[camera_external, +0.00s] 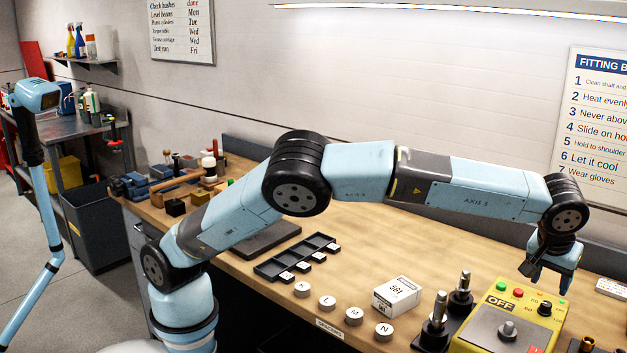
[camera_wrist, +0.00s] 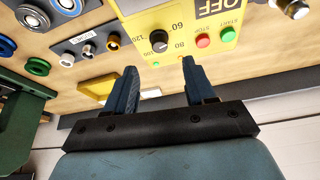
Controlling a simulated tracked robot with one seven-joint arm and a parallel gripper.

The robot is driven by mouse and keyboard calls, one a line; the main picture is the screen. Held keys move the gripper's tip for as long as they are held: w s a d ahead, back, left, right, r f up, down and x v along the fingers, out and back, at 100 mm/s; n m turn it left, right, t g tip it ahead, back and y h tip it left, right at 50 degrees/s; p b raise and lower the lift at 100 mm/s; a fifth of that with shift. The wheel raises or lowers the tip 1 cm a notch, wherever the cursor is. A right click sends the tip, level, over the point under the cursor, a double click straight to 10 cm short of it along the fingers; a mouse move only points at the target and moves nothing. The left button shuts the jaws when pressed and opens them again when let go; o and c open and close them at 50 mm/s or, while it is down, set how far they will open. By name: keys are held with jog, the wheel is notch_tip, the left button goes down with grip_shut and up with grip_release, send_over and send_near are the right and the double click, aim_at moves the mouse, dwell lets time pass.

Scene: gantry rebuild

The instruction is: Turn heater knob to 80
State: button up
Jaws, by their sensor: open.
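The heater is a yellow control box (camera_external: 483,318) at the front right of the bench, with a display reading OFF. Its round black knob (camera_wrist: 158,41) shows in the wrist view with 60, 80 and 120 printed around it, and in the external view (camera_external: 545,308). Which number the knob points to is too small to tell. My gripper (camera_external: 547,278) hangs above the box's right end, near the knob. In the wrist view, my gripper (camera_wrist: 160,64) is open and empty, with the knob beyond the gap between its blue fingers. No contact with the knob is visible.
A red STOP button (camera_wrist: 203,40) and a green START button (camera_wrist: 228,34) sit close beside the knob. Dark upright posts (camera_external: 461,293) stand left of the box. A white bearing box (camera_external: 397,296) and round lettered parts (camera_external: 354,316) lie further left. The wall is behind.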

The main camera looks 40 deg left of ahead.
aim_at(546, 302)
jog(key=x, duration=0.8)
jog(key=c, duration=1)
jog(key=shift+r+m, duration=0.1)
jog(key=shift+m, duration=0.3)
jog(key=m+h, duration=0.1)
jog(key=m, duration=0.1)
jog(key=m+g+h, duration=0.1)
jog(key=m, duration=0.2)
jog(key=shift+w+a+m, duration=0.2)
jog(key=shift+m, duration=0.1)
jog(key=m+h, duration=0.1)
jog(key=m, duration=0.2)
jog(key=shift+w+m+g, duration=0.1)
jog(key=shift+m+g, duration=0.2)
jog(key=shift+g, duration=0.1)
jog(key=shift+m+g+h, duration=0.3)
jog(key=shift+m+g, duration=0.5)
jog(key=shift+m, duration=1.1)
jog(key=shift+a, duration=0.1)
